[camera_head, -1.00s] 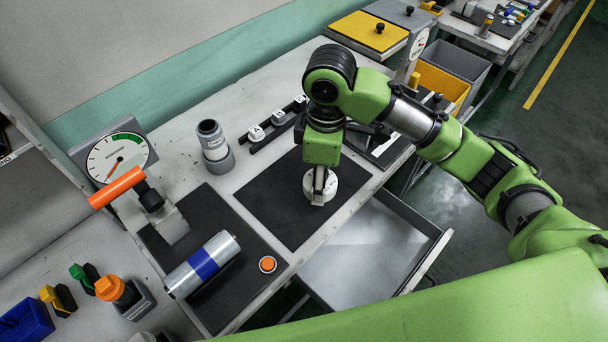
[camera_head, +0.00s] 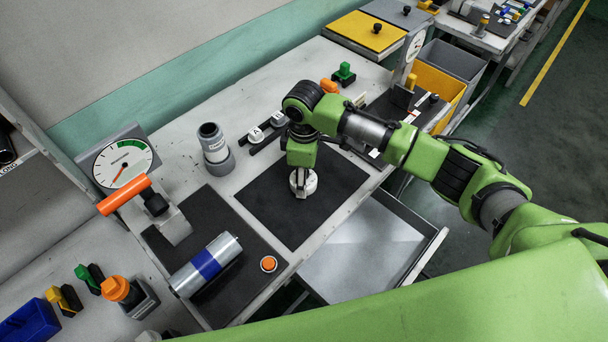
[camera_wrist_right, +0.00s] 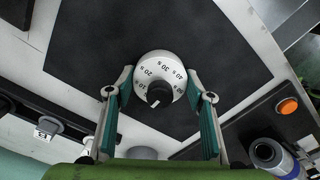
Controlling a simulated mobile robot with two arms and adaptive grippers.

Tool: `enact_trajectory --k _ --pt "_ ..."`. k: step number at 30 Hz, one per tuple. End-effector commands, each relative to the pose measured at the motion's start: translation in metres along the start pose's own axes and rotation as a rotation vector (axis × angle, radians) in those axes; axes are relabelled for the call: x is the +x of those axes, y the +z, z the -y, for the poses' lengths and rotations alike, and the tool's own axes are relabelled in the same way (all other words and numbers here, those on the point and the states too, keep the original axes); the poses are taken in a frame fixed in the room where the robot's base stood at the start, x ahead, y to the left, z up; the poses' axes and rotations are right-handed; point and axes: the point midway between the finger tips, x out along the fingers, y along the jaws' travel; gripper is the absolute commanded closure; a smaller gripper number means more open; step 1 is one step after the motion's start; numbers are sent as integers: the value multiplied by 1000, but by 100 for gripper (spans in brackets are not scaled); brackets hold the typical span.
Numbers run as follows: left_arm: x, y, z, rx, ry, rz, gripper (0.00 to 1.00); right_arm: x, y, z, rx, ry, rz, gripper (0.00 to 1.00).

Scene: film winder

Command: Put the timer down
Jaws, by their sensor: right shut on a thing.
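The timer (camera_head: 304,187) is a small white round dial with a dark knob. My right gripper (camera_head: 300,179) is shut on it from above, over the black mat (camera_head: 338,178). In the right wrist view the timer (camera_wrist_right: 160,72) sits between the two fingers of the gripper (camera_wrist_right: 159,95), its numbers and pointer knob facing the camera. I cannot tell whether its base touches the mat. My left gripper is in neither view.
A grey cylinder (camera_head: 214,145) stands left of the mat, near white lettered pieces (camera_head: 256,135) on a rail. A silver roll with a blue band (camera_head: 207,264) and an orange button (camera_head: 268,264) are at front left. An open drawer (camera_head: 365,250) juts out in front.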

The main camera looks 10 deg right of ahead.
Motion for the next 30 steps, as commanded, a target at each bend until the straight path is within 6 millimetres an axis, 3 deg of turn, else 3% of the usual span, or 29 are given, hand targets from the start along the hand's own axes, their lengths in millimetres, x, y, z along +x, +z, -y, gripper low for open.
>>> enact_trajectory --k 8,9,11,23,30 --pt "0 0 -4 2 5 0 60 2 0 0 0 0 -1 79" --pt "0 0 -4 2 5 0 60 2 0 0 0 0 -1 46" --pt "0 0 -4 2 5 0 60 2 0 0 0 0 -1 35" --pt "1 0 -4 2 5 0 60 -2 0 0 -1 1 -1 35" --pt "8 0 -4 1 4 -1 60 -42 -2 -1 -1 4 -5 35"
